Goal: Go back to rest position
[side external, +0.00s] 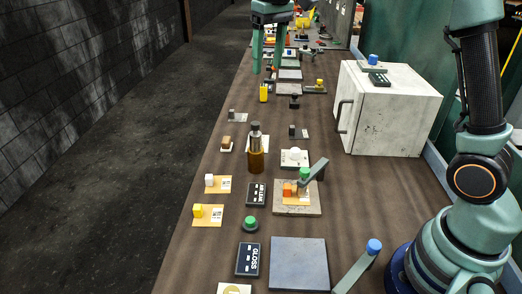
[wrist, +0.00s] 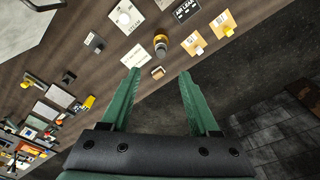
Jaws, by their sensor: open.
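My gripper (side external: 267,69) hangs at the top of the side external view, raised above the far part of the brown table (side external: 200,160). Its two green fingers point down, spread apart, with nothing between them. In the wrist view my gripper (wrist: 160,75) is also open and empty. A small tan block (wrist: 158,72) shows beyond the fingertips, apart from them. The amber bottle with a grey top (side external: 256,150) stands upright mid-table, nearer the side camera than my gripper. The bottle's top (wrist: 160,42) shows in the wrist view.
A white cabinet (side external: 385,115) stands at the right. A yellow object (side external: 264,92) stands below my gripper in the picture. Cards with a white cube (side external: 209,180) and a yellow cube (side external: 198,210) lie near the left edge. A grey plate (side external: 298,265) lies in front.

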